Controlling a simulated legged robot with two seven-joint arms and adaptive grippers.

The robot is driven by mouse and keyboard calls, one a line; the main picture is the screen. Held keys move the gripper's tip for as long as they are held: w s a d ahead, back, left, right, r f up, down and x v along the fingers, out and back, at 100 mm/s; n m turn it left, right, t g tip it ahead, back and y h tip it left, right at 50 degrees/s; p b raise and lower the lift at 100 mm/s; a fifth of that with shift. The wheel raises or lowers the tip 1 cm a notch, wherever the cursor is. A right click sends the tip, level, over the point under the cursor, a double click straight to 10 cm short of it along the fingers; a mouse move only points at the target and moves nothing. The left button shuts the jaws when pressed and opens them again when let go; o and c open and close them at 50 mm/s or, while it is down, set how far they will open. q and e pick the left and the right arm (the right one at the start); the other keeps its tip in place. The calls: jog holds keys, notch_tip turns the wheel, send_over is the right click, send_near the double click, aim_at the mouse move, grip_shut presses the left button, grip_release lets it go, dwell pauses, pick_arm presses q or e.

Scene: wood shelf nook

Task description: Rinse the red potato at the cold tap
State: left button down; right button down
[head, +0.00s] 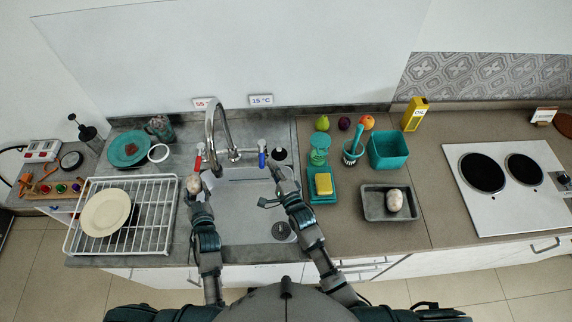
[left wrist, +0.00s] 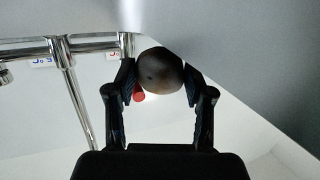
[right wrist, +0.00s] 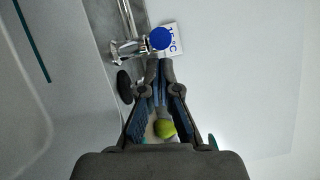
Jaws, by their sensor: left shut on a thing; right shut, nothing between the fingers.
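A pale brownish potato (head: 193,183) is held in my left gripper (head: 195,190), left of the sink near the red tap handle (head: 199,155). In the left wrist view the potato (left wrist: 159,73) looks dark and sits between both fingers. The curved faucet (head: 210,118) stands behind the sink (head: 243,205). My right gripper (head: 275,170) is shut and empty close to the blue tap handle (head: 262,160). In the right wrist view its fingertips lie just below the blue handle (right wrist: 160,39); contact is unclear. No water stream is visible.
A dish rack (head: 165,220) with a plate (head: 106,213) stands left of the sink. At right are a yellow sponge (head: 324,184), a teal container (head: 389,150) and a grey tray (head: 374,211) holding another pale potato (head: 395,200). A black disc (head: 279,154) lies behind the sink.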

jog(key=v, duration=1.2)
jog(key=shift+a, duration=0.15)
